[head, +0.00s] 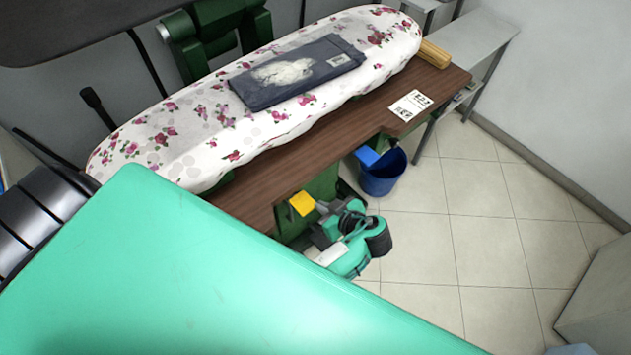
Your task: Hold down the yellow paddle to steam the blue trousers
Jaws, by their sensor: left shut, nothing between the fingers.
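The blue trousers (262,94) lie folded on the white floral pressing board, with a whitish patch across their middle. The yellow paddle (302,203) sticks out below the front edge of the brown table, by a green support. My left gripper (323,209) is shut and empty, just to the right of the yellow paddle. Its tips look very close to the paddle; I cannot tell whether they touch it. My right gripper does not show.
The floral board (190,150) stands above the brown table (290,165). A blue paddle (367,156) and a blue bucket (384,182) are to the right of my left gripper. A printed card (409,105) lies on the table.

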